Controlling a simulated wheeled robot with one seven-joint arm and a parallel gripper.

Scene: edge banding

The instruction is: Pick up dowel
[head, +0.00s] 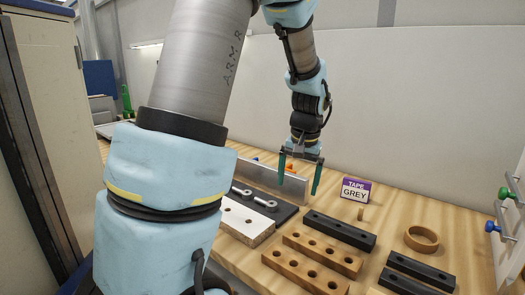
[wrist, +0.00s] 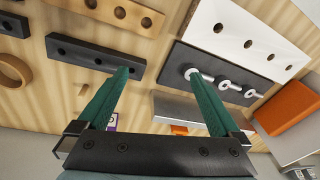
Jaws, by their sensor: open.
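A small light-wood dowel (head: 361,214) stands on the wooden bench, between the TAPE GREY label and the black holed bars. In the wrist view a small tan piece that looks like the dowel (wrist: 83,90) shows just left of the left finger. My gripper (head: 297,190) is open and empty above the bench, to the left of the dowel.
Black holed bars (head: 340,231), wooden holed bars (head: 322,255) and a white holed block (head: 247,223) lie in front. A dark plate with bolts (wrist: 212,72) and a metal bar (head: 287,184) are close by. A wooden ring (head: 421,239) lies right of the TAPE GREY label (head: 355,190).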

